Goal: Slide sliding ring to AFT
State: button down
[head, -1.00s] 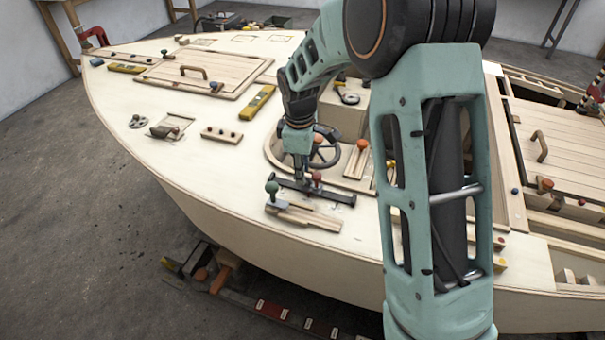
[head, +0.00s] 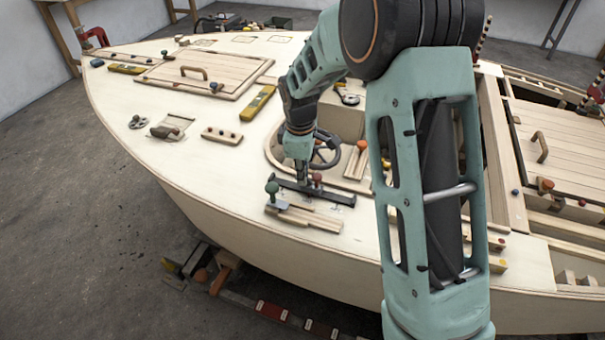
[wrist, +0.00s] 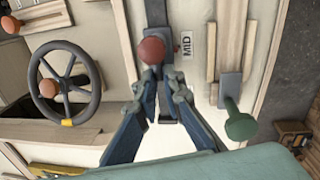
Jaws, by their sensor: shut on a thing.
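The sliding ring (wrist: 152,51), with its round red knob, sits on a dark straight rail (wrist: 155,14) in the wrist view. A label reading MID (wrist: 187,43) lies right beside the knob. In the head view the red knob (head: 317,178) shows near the middle of the dark rail (head: 335,197). My gripper (wrist: 154,76) has its fingertips closed in at the knob, shut on the ring. In the head view my gripper (head: 303,181) comes down on the rail from above. The fingers hide part of the rail and the ring's lower part; no AFT label is readable.
A green knob (wrist: 240,125) on a wooden slide stands close to the right of my gripper in the wrist view. A dark steering wheel (wrist: 66,84) is at the left. The hull edge (head: 260,240) drops to the floor in front.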

jog(key=s+d, duration=0.1)
jog(key=d, duration=0.1)
jog(key=s+d, duration=0.1)
jog(key=d, duration=0.2)
jog(key=s+d, duration=0.1)
jog(key=d, duration=0.1)
jog(key=shift+d, duration=0.4)
jog(key=c, duration=2.1)
grip_release()
jog(key=shift+s+d, duration=0.1)
jog(key=shift+d, duration=0.05)
jog(key=shift+o, duration=0.3)
jog(key=shift+r, duration=0.1)
jog(key=shift+r, duration=0.4)
notch_tip(320, 180, up, 11)
jog(key=s, duration=0.1)
jog(key=shift+s+a, duration=0.2)
jog(key=shift+a, duration=0.05)
